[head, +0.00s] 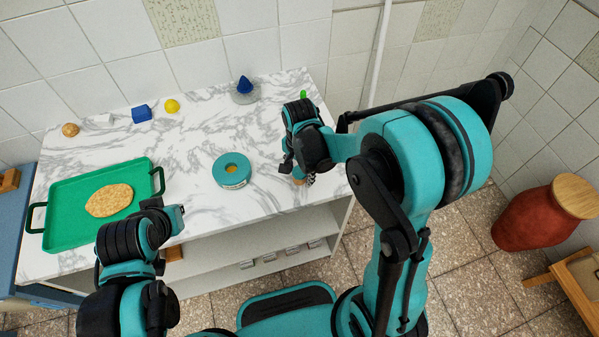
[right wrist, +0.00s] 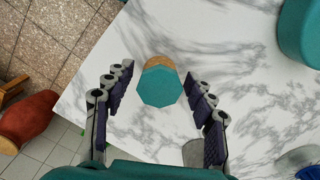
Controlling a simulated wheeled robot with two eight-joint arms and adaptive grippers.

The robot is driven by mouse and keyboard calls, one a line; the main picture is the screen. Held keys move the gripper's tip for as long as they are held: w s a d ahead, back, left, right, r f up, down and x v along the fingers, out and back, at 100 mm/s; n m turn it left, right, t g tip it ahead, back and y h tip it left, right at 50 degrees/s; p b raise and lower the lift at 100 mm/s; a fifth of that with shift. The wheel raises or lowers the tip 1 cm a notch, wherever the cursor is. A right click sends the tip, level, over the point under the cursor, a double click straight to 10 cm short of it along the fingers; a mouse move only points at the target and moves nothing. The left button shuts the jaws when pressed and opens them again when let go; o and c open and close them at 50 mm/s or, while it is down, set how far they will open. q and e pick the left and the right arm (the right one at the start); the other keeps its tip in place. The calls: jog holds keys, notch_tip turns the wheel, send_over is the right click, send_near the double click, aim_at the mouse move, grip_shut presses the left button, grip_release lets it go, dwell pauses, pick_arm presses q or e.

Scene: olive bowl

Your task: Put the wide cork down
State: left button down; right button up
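The wide cork, brown with a teal faceted top (right wrist: 160,86), stands on the marble counter in the right wrist view, between the fingers of my right gripper (right wrist: 162,92). Bare counter shows on both sides of it, so the fingers are apart and not touching it. In the head view my right gripper (head: 300,165) is low over the counter's right front edge, and only a bit of brown cork (head: 298,182) shows beneath it. My left gripper (head: 172,217) is by the counter's front edge at the left; its fingers cannot be made out.
A green tray (head: 70,190) with a flat bread (head: 109,200) lies at the left.

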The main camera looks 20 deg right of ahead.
jog(key=shift+r+p, duration=0.3)
jog(key=shift+r, duration=0.05)
notch_tip(320, 180, up, 11)
jog(key=p, duration=0.3)
jog(key=s+d+r+n+t, duration=0.4)
jog(key=s+r+n+t, duration=0.2)
jog(key=s+n, duration=0.4)
jog(key=shift+s+r+n+t, duration=0.2)
jog(key=shift+n+t, duration=0.3)
jog(key=shift+t, duration=0.1)
notch_tip(320, 180, down, 6)
jog(key=b, duration=0.6)
